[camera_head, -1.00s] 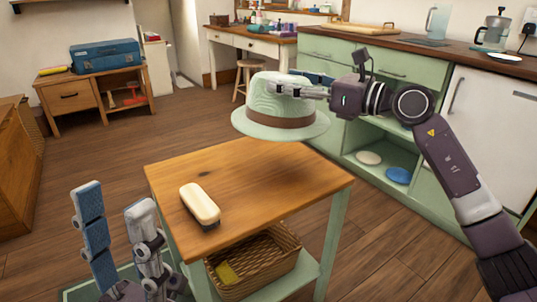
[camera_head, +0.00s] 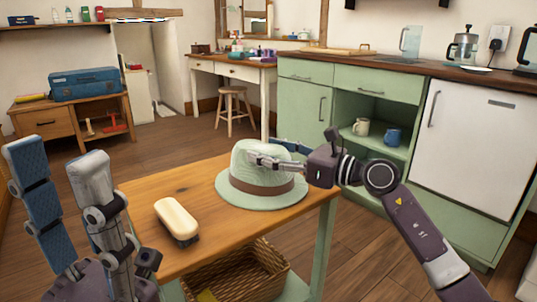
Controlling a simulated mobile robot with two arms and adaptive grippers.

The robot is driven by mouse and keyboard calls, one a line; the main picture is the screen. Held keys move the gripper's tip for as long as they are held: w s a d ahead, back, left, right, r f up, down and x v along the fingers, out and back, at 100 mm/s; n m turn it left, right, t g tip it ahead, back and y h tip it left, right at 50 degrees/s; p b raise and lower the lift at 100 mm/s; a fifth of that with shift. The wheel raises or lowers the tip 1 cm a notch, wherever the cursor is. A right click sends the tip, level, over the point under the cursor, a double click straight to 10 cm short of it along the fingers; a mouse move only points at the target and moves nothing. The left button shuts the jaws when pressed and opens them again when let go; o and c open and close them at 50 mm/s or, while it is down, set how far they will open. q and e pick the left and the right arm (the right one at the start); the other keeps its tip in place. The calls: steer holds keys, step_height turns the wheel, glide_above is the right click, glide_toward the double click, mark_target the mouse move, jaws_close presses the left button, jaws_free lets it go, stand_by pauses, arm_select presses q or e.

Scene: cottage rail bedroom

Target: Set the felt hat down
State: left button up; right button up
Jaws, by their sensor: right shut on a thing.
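The felt hat (camera_head: 243,178) is pale green with a brown band. It is upright, brim down, at the right part of the small wooden-topped table (camera_head: 207,226). Its brim looks to be on or very near the tabletop; I cannot tell whether it touches. My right gripper (camera_head: 266,153) is shut on the side of the hat's crown, with its arm coming from the right. My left gripper (camera_head: 55,154) is open and empty at the lower left, to the left of the table.
A cream-topped brush (camera_head: 177,218) lies on the table, left of the hat. A wicker basket (camera_head: 240,272) sits on the shelf below. Green cabinets (camera_head: 378,82) stand behind, with two mugs in an open niche. The wooden floor is clear to the back left.

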steer(key=o, duration=1.6)
steer(key=shift+f, duration=0.1)
